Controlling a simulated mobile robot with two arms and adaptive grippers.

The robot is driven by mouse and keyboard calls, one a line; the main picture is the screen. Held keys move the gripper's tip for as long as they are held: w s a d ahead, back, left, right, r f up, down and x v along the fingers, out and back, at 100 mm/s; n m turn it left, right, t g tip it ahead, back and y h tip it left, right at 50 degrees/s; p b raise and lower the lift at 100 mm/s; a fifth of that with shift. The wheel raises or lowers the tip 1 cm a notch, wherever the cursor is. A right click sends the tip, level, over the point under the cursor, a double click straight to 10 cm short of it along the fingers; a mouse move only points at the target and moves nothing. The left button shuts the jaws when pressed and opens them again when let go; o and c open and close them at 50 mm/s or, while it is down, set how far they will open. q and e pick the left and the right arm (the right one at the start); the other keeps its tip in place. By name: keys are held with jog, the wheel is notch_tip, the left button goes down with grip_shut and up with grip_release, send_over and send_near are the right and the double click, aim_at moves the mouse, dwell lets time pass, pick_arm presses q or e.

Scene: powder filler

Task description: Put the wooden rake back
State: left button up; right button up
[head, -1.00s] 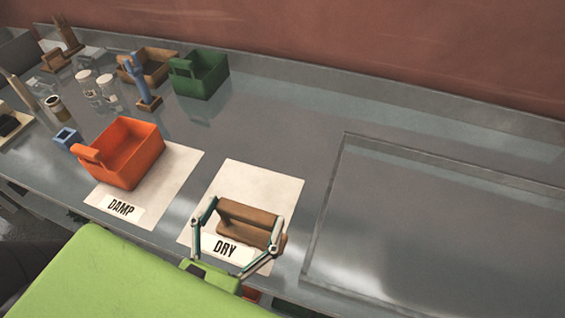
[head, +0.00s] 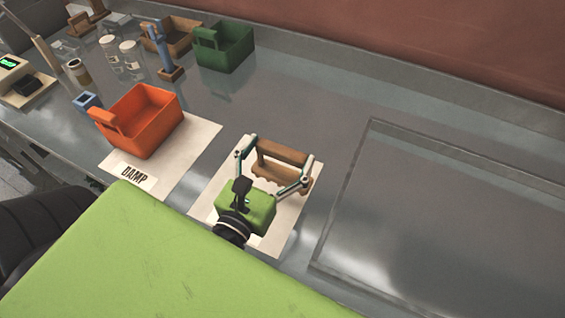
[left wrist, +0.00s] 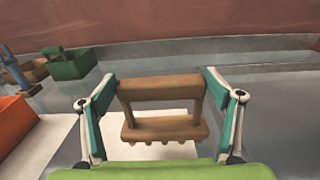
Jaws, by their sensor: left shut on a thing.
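The wooden rake (head: 278,178) is a brown block with an upper bar, a lower bar and short teeth along its bottom edge. It also shows in the left wrist view (left wrist: 165,129), roughly level, teeth down. My left gripper (head: 283,153) is shut on the rake, with a finger at each end of its upper bar. The rake is over the far part of the white right-hand mat (head: 288,236); I cannot tell whether its teeth clear the mat. My right gripper is not in view.
An orange scoop box (head: 140,122) stands on the DAMP mat (head: 197,135) to the left. A green box (head: 225,48), a wooden box (head: 183,36), a blue tool on a wooden stand (head: 171,73) and jars (head: 131,60) stand behind. A large clear tray (head: 440,240) lies right.

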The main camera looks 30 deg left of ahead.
aim_at(283, 169)
pick_arm(q)
jog(key=shift+w+a+f, duration=0.1)
jog(key=shift+w+f, duration=0.45)
jog(key=shift+f, duration=0.05)
jog(key=shift+w+f, duration=0.4)
jog(key=shift+f, duration=0.1)
jog(key=f, duration=0.1)
jog(key=f+b, duration=0.1)
jog(key=f, duration=0.1)
jog(key=shift+w+a+f+b, duration=0.1)
jog(key=shift+w+f+b, duration=0.15)
jog(key=shift+f+b, duration=0.1)
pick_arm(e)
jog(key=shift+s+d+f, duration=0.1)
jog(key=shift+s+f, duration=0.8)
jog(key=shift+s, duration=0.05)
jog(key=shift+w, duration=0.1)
pick_arm(q)
jog(key=shift+f, duration=0.15)
jog(key=o, duration=1.6)
jog(key=shift+c, duration=0.2)
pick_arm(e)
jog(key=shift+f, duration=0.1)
